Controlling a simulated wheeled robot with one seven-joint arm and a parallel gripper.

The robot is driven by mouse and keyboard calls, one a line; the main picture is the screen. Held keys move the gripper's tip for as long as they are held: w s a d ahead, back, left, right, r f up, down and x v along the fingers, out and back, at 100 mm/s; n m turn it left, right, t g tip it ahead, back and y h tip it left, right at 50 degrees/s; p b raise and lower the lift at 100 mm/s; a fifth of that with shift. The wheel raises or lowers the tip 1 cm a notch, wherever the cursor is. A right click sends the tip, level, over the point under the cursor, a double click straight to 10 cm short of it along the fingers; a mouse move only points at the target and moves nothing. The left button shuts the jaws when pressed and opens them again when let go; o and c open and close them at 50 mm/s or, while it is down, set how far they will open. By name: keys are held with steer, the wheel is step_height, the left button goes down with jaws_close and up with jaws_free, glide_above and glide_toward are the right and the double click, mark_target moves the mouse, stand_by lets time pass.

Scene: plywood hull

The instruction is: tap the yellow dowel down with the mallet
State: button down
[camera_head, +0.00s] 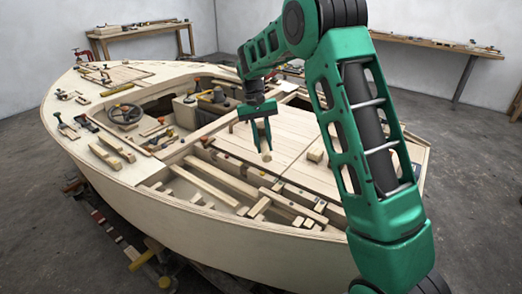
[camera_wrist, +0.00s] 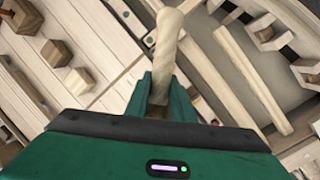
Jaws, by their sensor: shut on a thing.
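My gripper (camera_head: 262,147) is above the hull's slatted deck, with its fingers pointing down. It is shut on a pale wooden piece (camera_head: 267,156) that I take to be the mallet. In the wrist view the mallet (camera_wrist: 166,38) stands out past the green fingers (camera_wrist: 160,95) as a rounded shaft with a thicker end. The rest of it is hidden by the gripper. It appears held above the deck, not touching it. I cannot pick out the yellow dowel for certain in either view.
Wooden blocks (camera_wrist: 80,78) and the loose block (camera_head: 315,155) lie on the deck. An open framed bay with long battens (camera_head: 222,180) lies in front of the gripper. A steering wheel (camera_head: 125,114) and tools are to the left. Workbenches stand along the walls.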

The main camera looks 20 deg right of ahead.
mark_target(263, 154)
steer(key=shift+d, duration=0.1)
steer(key=shift+m+g, duration=0.4)
steer(key=shift+m, duration=0.2)
steer(key=s+a+r, duration=0.1)
steer(key=s, duration=0.1)
steer(key=s+a, duration=0.1)
steer(key=s, duration=0.2)
steer(key=s+a+r, duration=0.1)
steer(key=s, duration=0.2)
steer(key=shift+a+r, duration=0.3)
steer(key=shift+f, duration=2.7)
steer(key=shift+s+r, duration=0.1)
